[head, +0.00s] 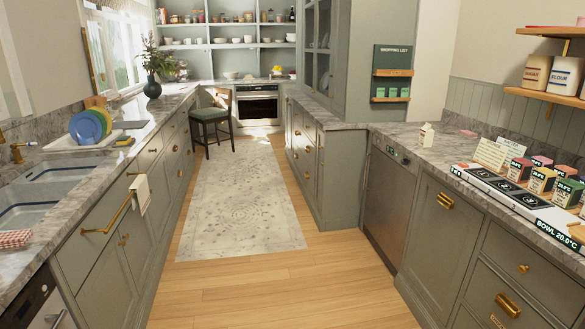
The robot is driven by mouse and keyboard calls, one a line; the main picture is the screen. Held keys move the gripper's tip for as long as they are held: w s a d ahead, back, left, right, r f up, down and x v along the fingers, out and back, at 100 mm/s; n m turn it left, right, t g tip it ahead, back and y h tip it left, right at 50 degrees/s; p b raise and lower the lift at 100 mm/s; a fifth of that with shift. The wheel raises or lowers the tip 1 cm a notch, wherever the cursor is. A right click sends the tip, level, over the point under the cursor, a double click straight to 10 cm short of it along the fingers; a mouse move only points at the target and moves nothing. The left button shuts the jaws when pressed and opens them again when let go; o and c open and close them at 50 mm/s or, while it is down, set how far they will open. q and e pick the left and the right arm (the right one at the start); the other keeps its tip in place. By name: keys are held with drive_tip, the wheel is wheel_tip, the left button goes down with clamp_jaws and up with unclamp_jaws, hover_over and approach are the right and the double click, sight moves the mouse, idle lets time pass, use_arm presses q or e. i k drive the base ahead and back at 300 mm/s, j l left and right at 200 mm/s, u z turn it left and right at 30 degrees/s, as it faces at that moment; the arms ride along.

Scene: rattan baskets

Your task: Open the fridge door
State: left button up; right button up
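No full-height fridge shows in the head view. A stainless steel under-counter appliance (388,203) with a control strip along its top is set into the right cabinet run, its front shut. I cannot tell whether it is a fridge or a dishwasher. Another appliance (35,300) with a dark upper panel is cut off at the bottom left corner; its kind is unclear. Neither of my grippers is in view.
A wooden floor (285,290) with a pale rug (243,195) runs clear between the counters. A sink (45,190) is on the left; tea boxes (541,180) are on the right counter.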

sight(390, 188)
drive_tip(key=i, duration=1.8)
drive_tip(key=i+j+z, duration=0.1)
drive_tip(key=i, duration=0.85)
drive_tip(key=i+j, duration=0.1)
drive_tip(key=i, duration=0.8)
drive_tip(key=i+j+z, duration=0.1)
drive_tip(key=i, duration=0.8)
